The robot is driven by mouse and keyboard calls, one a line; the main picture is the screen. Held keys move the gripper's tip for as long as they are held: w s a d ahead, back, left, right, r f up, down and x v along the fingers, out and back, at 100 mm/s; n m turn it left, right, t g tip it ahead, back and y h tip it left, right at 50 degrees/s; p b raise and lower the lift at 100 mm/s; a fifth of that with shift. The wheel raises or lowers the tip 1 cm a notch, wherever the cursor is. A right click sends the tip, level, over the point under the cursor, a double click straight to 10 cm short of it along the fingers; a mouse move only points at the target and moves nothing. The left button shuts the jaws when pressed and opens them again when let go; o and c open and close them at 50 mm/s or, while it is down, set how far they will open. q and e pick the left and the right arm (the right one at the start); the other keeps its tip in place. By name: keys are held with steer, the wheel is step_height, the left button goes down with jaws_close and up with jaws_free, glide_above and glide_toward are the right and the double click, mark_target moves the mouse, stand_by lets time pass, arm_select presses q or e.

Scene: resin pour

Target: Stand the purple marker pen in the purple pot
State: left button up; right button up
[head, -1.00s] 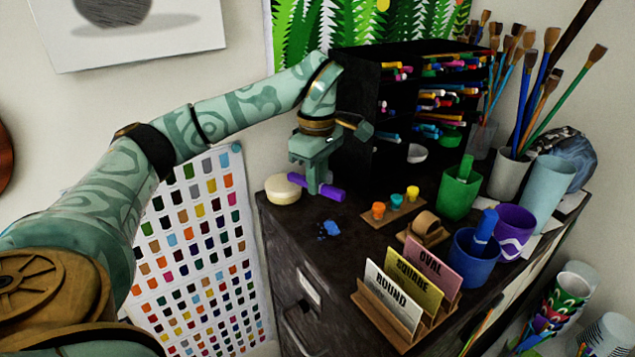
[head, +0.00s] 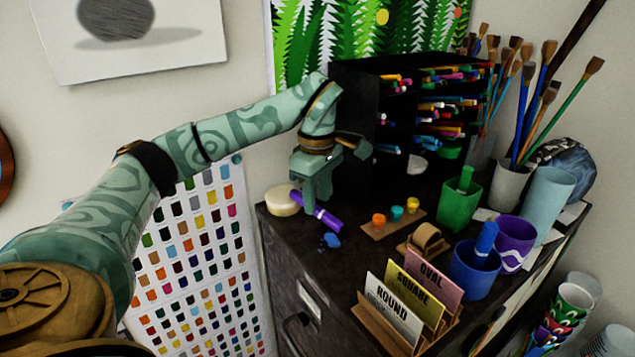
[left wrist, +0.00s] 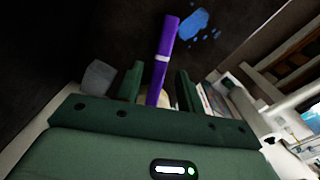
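The purple marker pen (head: 328,218) lies tilted across the picture near the left edge of the dark cabinet top, seemingly resting on it. My left gripper (head: 315,202) is over it, pointing down. In the left wrist view the open fingers (left wrist: 158,86) stand either side of the purple marker (left wrist: 165,48), with gaps showing. The marker has a pale band, and its near end is partly hidden by the gripper. The purple pot (head: 513,246), with a white zigzag, stands at the right and looks empty. My right gripper is not in view.
The blue pot (head: 472,277) holds a blue marker, and the green pot (head: 459,212) a green one. A cream round tub (head: 282,201) and blue paint splash (head: 331,241) flank the purple marker. Paint jars, a tape roll (head: 427,236) and card rack (head: 405,318) stand between.

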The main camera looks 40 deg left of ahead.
mark_target(318, 208)
arm_select(q)
step_height(318, 208, up, 12)
steer(key=p, duration=0.2)
steer(key=shift+r, duration=0.15)
stand_by(0.4)
